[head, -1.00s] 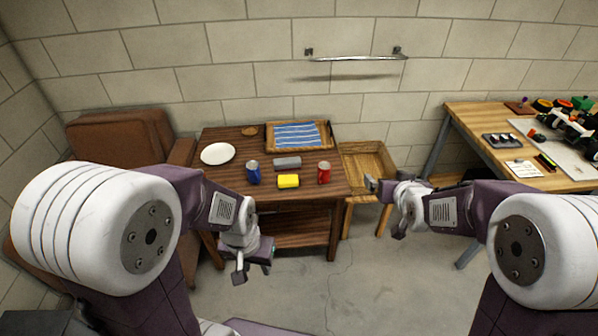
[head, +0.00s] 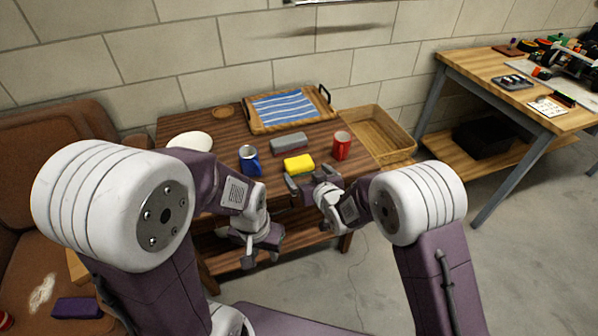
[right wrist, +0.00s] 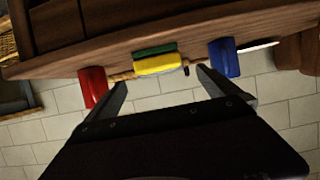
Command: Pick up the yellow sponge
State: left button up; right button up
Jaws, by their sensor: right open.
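The yellow sponge (head: 299,163) lies on the wooden table (head: 180,132) near its front edge, between a blue can (head: 249,159) and a red can (head: 341,146). My right gripper (head: 308,184) is open and empty, just in front of the sponge at the table's front edge. In the right wrist view the sponge (right wrist: 160,63) shows beyond and between the open fingers (right wrist: 163,82), apart from them. My left gripper (head: 256,252) hangs low in front of the table, apart from the sponge; its jaw opening is not clear.
A grey block (head: 289,143) lies right behind the sponge. A tray with a striped cloth (head: 287,107), a white plate (head: 190,141) and a round coaster (head: 222,111) are on the table. A wicker basket (head: 379,136) stands at the right. A workbench (head: 480,73) is further right.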

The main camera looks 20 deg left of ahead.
aim_at(301, 165)
jog(key=b+x, duration=0.1)
jog(key=x, duration=0.3)
jog(key=b+x, duration=0.2)
jog(key=x, duration=0.3)
jog(key=shift+w+d, duration=0.1)
jog(key=shift+c, duration=0.3)
